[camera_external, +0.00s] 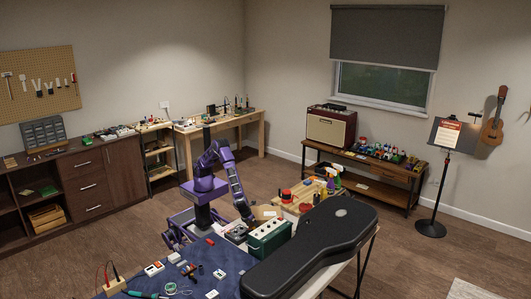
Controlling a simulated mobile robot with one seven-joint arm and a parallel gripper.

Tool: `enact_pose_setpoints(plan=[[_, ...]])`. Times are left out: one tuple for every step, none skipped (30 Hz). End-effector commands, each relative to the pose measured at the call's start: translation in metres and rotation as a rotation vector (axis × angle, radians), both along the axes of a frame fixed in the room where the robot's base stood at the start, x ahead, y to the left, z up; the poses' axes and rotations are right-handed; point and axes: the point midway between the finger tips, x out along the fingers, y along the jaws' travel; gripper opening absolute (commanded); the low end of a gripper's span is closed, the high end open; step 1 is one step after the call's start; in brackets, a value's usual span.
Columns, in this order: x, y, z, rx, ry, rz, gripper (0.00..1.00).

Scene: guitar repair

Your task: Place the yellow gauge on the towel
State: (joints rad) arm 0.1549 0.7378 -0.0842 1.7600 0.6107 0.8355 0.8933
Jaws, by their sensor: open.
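A dark blue cloth (219,254), which looks like the towel, lies over the near table with several small parts on it. My gripper (250,220) is at the end of my purple arm, lowered behind a green box (268,238) at the far side of this table. Its fingers are tiny and partly hidden; it is open, and I see nothing held in it. I cannot pick out the yellow gauge for certain. Small yellow items stand beyond the box to the right, too small to name.
A black guitar case (312,245) fills the right of the near table, close to the green box. White and dark small parts, a coil and a socket block (116,286) crowd the cloth. A music stand (438,180) stands on open floor at right.

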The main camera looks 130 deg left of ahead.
Motion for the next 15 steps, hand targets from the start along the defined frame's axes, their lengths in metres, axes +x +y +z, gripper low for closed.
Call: enact_pose_setpoints(plan=[[0.001, 0.004, -0.010, 0.001, 0.003, 0.002, 1.00], [0.002, 0.006, -0.015, 0.001, 0.003, 0.002, 1.00], [0.002, 0.009, -0.020, 0.001, 0.003, 0.002, 1.00], [0.001, 0.010, -0.024, 0.001, 0.003, 0.002, 1.00], [0.001, 0.011, -0.027, 0.001, 0.003, 0.002, 1.00], [0.002, 0.013, -0.030, 0.001, 0.002, 0.002, 1.00], [0.002, 0.013, -0.031, 0.000, 0.001, 0.002, 1.00], [0.002, 0.013, -0.031, 0.000, 0.001, 0.001, 1.00], [0.002, 0.013, -0.031, 0.000, 0.000, 0.001, 1.00], [0.002, 0.013, -0.031, 0.000, 0.000, 0.001, 1.00], [0.002, 0.013, -0.031, 0.000, 0.000, 0.001, 1.00], [0.002, 0.013, -0.031, 0.000, 0.000, 0.001, 1.00], [0.002, 0.013, -0.030, 0.000, 0.000, 0.001, 1.00], [0.002, 0.013, -0.030, 0.000, 0.000, 0.001, 0.95], [0.002, 0.013, -0.030, 0.000, 0.000, 0.001, 0.87]])
